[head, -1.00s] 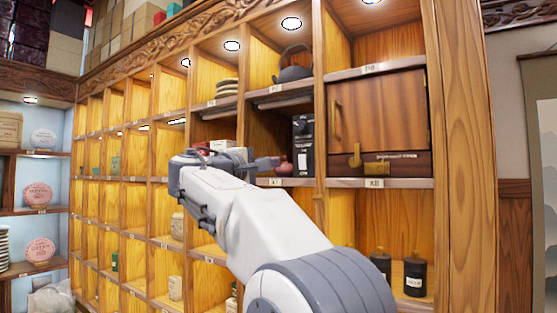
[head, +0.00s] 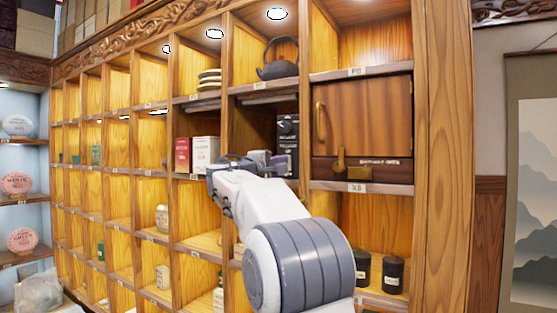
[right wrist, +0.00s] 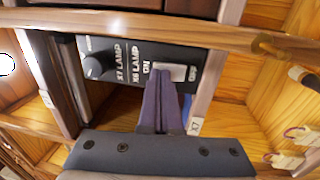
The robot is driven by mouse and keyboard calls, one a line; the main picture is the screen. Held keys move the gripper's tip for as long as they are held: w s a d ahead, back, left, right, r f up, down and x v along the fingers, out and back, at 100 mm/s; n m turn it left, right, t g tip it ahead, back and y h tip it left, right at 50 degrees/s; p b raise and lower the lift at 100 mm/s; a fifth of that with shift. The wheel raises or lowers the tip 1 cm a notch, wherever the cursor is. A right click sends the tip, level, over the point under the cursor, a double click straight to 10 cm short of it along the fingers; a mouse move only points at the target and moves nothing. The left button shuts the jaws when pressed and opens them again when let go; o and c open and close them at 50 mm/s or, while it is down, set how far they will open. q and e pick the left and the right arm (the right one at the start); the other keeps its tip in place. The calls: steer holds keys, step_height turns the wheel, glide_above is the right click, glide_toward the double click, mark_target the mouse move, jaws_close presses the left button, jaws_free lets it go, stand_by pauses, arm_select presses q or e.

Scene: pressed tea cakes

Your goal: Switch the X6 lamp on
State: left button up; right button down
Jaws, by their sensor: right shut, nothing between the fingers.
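The black switch panel (head: 288,133) stands in a dark shelf compartment in the head view. My right gripper (head: 283,163) is in front of the panel's lower part, shut and empty. In the right wrist view its closed fingertips (right wrist: 163,72) overlap the left part of the rocker; I cannot tell whether they touch it. The rocker's tilt is unclear. My left gripper is not in view.
A shelf board (right wrist: 200,35) runs close above the panel, and an upright divider (right wrist: 212,85) stands to its right. Red (head: 183,155) and white boxes (head: 205,153) fill the compartment to the left. A wooden cabinet door (head: 362,115) and dark jars (head: 392,274) are at the right.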

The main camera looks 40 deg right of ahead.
steer(key=shift+d+r, duration=0.15)
stand_by(0.3)
steer(key=s+a+r+b, duration=0.1)
steer(key=s+a+b, duration=0.1)
steer(key=a, duration=0.4)
steer(key=s+a+r+b, duration=0.1)
steer(key=s+a+b, duration=0.2)
steer(key=a, duration=0.4)
steer(key=shift+s+b, duration=0.15)
steer(key=shift+b, duration=0.4)
